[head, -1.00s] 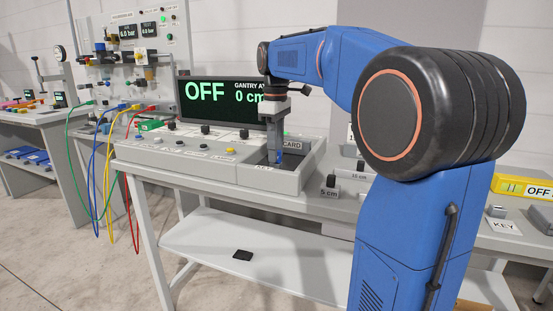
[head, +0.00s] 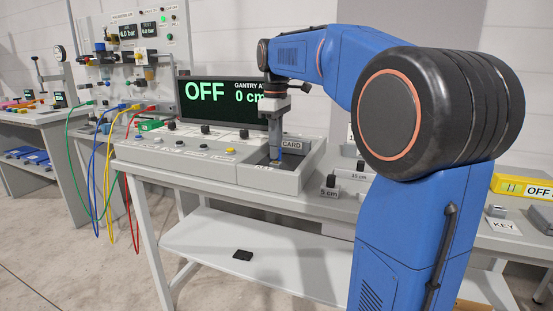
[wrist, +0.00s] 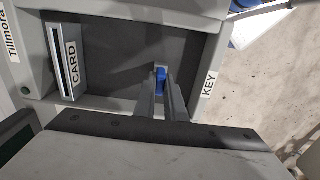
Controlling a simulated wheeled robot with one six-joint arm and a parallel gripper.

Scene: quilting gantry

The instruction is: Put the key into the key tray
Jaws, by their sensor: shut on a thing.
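The blue key (wrist: 160,76) is between the two fingertips of my gripper (wrist: 160,84) in the wrist view. My gripper is shut on it, over the dark recessed panel (wrist: 120,60) of the console that has a CARD holder and a KEY label. In the head view my gripper (head: 276,152) points down into this recess. I cannot tell whether the key touches the panel or is held just above it. A white KEY sign (head: 503,226) lies on the bench at the far right, beside a grey tray-like piece (head: 541,218) cut by the frame edge.
The CARD holder (wrist: 66,62) stands beside the gripper in the recess, and the recess has raised walls. A display (head: 220,102) reading OFF and 0 cm stands behind. Small blocks with cm labels (head: 330,188) stand on the bench right of the console.

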